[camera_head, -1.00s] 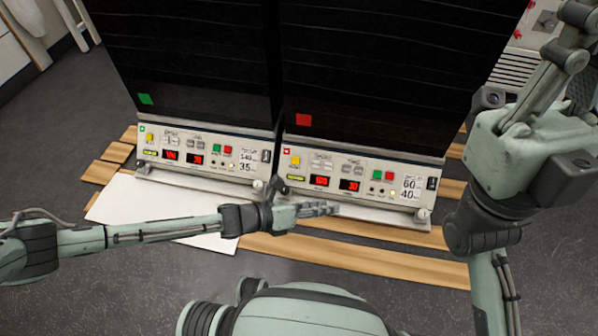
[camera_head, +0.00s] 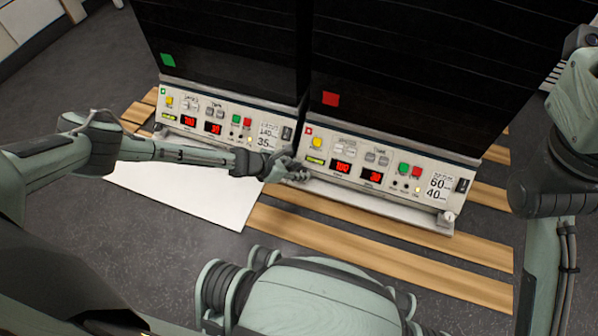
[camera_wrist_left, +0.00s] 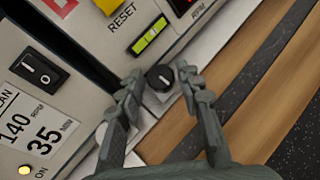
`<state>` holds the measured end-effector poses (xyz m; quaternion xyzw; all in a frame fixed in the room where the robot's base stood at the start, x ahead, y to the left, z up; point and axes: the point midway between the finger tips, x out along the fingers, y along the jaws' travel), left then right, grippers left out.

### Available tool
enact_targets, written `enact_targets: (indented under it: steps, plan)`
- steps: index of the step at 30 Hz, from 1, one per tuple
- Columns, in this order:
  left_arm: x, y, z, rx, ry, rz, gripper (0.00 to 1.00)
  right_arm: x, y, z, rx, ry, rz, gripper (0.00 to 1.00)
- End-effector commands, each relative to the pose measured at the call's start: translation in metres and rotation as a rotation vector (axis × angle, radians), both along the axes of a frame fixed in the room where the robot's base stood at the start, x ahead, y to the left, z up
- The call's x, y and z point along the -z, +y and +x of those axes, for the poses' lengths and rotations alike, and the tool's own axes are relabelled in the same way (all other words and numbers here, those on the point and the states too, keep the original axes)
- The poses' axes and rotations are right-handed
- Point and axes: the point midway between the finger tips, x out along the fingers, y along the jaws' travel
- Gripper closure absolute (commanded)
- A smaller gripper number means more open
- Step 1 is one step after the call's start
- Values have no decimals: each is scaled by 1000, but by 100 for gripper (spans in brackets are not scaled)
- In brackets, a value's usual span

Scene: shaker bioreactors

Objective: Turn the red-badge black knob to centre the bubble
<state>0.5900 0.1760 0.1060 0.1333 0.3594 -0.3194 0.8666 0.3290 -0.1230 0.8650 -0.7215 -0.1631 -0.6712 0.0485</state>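The black knob (camera_wrist_left: 160,77) with a pale pointer line sits at the lower front corner of the red-badge shaker (camera_head: 385,172). The red badge (camera_head: 309,131) is on that panel's upper left corner. The yellow-green bubble level (camera_wrist_left: 149,36) lies just above the knob; it also shows in the head view (camera_head: 315,160). The bubble's exact position is too small to tell. My left gripper (camera_wrist_left: 161,88) is open, with one finger on each side of the knob in the wrist view; contact cannot be told. In the head view the left gripper (camera_head: 292,171) hides the knob. My right gripper is out of view.
The green-badge shaker (camera_head: 215,119) stands close on the left, with a narrow dark gap between the two. Wooden slats (camera_head: 375,245) and a white sheet (camera_head: 195,195) lie in front. A red sticker (camera_head: 330,99) marks the right dark door.

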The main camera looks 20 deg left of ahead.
Motion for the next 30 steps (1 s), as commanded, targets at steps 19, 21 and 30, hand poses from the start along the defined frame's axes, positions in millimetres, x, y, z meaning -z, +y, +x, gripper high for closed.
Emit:
enact_targets:
  steps: [19, 21, 30]
  plan:
    - [1, -2, 1, 0, 0, -2, 100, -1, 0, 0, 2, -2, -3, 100]
    - [1, -2, 1, -4, 1, -2, 100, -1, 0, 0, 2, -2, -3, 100]
    - [0, -3, -2, -98, 4, -5, 100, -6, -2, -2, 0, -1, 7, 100]
